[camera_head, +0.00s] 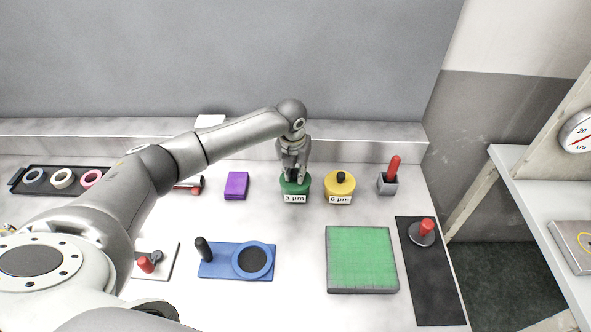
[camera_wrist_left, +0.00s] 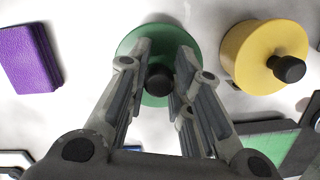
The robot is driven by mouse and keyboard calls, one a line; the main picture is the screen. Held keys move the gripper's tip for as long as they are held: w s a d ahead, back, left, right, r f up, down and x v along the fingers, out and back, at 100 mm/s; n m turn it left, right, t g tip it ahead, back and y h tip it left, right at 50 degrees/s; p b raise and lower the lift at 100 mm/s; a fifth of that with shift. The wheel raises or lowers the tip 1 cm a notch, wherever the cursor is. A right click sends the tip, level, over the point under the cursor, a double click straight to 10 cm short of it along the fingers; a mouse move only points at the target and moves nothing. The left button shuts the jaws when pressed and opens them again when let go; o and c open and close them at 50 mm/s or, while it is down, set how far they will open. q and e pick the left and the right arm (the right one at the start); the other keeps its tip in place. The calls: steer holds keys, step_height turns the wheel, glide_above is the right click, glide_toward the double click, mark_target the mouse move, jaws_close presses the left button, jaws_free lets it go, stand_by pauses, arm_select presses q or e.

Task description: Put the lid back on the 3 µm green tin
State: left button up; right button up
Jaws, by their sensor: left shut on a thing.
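The green tin (camera_head: 295,197) stands on the bench near the back, its label reading 3 µm upside down. My left gripper (camera_head: 293,174) points down over it. In the left wrist view, the fingers of my left gripper (camera_wrist_left: 162,75) are shut on the black knob of the green lid (camera_wrist_left: 127,47). The lid is over the tin, but I cannot tell if it is fully seated, as the gripper hides part of it. My right gripper is not in view.
A yellow tin (camera_head: 339,186) with a black knob stands close on the right. A purple block (camera_head: 236,186) lies to the left. A grey holder with a red handle (camera_head: 388,184), a green gridded plate (camera_head: 361,260) and a blue board (camera_head: 220,262) are also on the bench.

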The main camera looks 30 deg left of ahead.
arm_select(q)
steer(key=o, duration=1)
steer(key=o, duration=0.5)
steer(key=shift+r+p, duration=3.5)
steer(key=shift+r, duration=0.05)
jaws_close()
